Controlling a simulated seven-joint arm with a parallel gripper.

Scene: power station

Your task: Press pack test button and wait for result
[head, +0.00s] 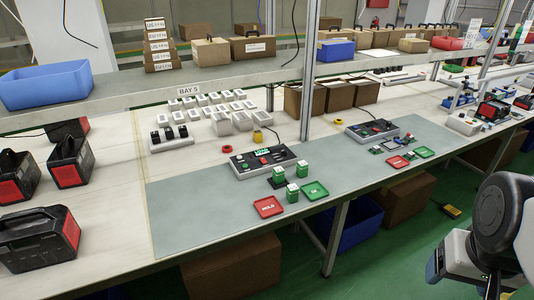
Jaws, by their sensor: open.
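A dark test console (264,160) with a lit green display (262,153) lies on the grey mat, mid-bench. Small coloured controls show on its face; which is the pack test button, and the display's text, are too small to tell. Small packs with green-and-white tops stand in front of it, one at the left (278,174), one at the right (302,169) and one nearer (292,193). A red tray (268,207) and a green tray (315,190) lie close by. Part of my arm shows at the lower right, away from the console; my gripper's fingers do not show.
A similar console (372,131) sits further right. White cells (219,123) stand in rows behind. Black-red power units (38,238) stand at left, and a blue bin (45,87) is on the shelf. Shelf posts (311,75) rise behind the consoles. The mat's left part (190,215) is bare.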

